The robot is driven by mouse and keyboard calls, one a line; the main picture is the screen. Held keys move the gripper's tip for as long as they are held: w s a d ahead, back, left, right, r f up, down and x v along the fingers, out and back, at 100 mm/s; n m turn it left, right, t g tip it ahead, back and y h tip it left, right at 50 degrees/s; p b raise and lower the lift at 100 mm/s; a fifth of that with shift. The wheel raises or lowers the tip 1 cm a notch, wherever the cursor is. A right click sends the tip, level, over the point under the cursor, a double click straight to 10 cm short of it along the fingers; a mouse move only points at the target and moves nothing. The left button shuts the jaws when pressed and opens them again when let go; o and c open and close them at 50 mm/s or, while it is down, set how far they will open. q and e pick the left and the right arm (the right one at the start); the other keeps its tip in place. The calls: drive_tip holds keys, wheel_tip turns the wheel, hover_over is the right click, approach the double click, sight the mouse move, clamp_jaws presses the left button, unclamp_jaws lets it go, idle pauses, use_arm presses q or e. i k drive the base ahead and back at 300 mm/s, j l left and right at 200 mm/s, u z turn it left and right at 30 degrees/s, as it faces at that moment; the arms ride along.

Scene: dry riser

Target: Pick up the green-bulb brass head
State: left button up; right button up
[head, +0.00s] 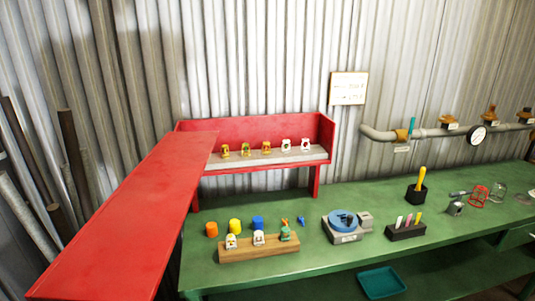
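Several small sprinkler-like heads stand in a row on the pale ledge (215,161) of the red cabinet. The second from the left looks brass with a green part, the green-bulb brass head (246,150). Brass-coloured heads with yellowish or orange parts stand on its left (225,151) and right (266,147). Farther right is a silvery-white head with some green (286,145), then a silvery-white one with some red (305,145). Bulb colours are hard to make out at this size. Neither of my grippers is in view.
A long red panel (130,215) juts toward me left of the cabinet. The green bench (330,262) holds a wooden block (259,250) with fittings, coloured caps, a blue-topped device (347,220) and a black pen holder (405,232). A pipe (440,132) runs along the wall.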

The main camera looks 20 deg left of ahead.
sight(245, 154)
drive_tip(key=l+u, duration=0.25)
drive_tip(key=u, duration=0.2)
drive_tip(key=k+l+u, duration=0.15)
drive_tip(key=u, duration=0.3)
